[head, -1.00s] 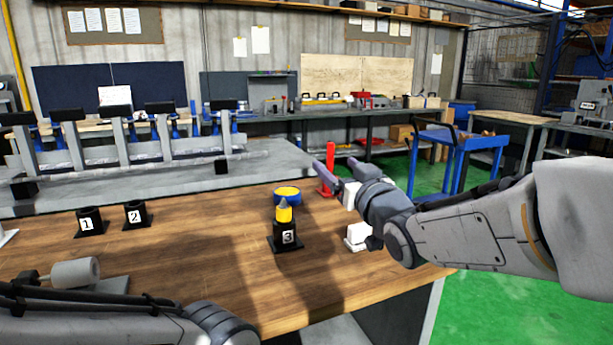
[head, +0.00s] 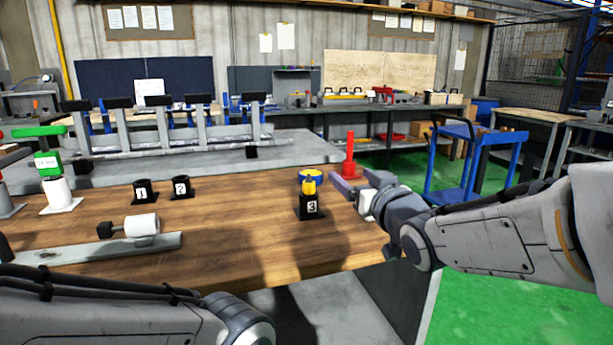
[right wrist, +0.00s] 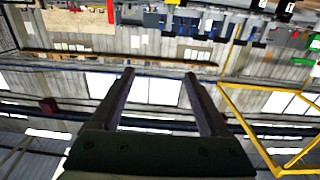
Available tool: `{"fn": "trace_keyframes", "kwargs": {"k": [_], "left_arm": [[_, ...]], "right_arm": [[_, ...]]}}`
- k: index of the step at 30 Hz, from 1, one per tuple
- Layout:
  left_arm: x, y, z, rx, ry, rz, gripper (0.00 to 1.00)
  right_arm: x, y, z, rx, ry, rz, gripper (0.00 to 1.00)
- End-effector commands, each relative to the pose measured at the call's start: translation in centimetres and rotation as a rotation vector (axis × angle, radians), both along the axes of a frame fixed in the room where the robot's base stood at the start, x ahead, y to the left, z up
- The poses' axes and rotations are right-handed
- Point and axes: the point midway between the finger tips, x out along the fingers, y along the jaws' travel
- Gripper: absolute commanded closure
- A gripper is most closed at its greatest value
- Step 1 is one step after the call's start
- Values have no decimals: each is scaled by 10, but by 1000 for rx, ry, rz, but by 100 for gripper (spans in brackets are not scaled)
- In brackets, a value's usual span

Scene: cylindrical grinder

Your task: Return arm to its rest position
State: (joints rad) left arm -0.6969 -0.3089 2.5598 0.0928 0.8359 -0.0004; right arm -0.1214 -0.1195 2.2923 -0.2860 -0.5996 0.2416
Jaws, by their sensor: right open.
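My right arm comes in from the right in the head view. Its gripper (head: 347,184) is over or beside the right end of the wooden bench (head: 240,240), near a red post (head: 349,158). In the right wrist view the two fingers of the gripper (right wrist: 159,74) stand wide apart with nothing between them. Behind them are the wall and roof, seen upside down. My left forearm crosses the lower left of the head view; its gripper is out of the picture.
A black holder marked 3 (head: 310,208), with a yellow piece, stands left of my right gripper. Holders marked 1 (head: 145,192) and 2 (head: 181,187) stand farther left. A white cylinder (head: 142,226) lies near the front. A blue cart (head: 472,165) stands on green floor.

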Motion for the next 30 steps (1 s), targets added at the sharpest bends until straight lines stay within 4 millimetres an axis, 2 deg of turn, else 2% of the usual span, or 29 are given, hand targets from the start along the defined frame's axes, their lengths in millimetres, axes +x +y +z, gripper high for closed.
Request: {"fn": "trace_keyframes", "kwargs": {"k": [8,14,17,18,22,25,30], "left_arm": [[0,0,0,-1,-1,0,33],[0,0,0,-1,-1,0,33],[0,0,0,-1,-1,0,33],[0,0,0,-1,-1,0,33],[0,0,0,-1,-1,0,33],[0,0,0,-1,-1,0,33],[0,0,0,-1,-1,0,33]], "right_arm": [[-22,19,-49,-53,201,14,21],[-63,42,-107,-134,444,53,21],[-99,53,-143,-202,607,86,21],[-119,59,-159,-234,686,115,21],[-188,64,-202,-355,930,187,21],[-236,61,-223,-439,1081,239,21],[-307,49,-242,-574,1296,322,21]]}}
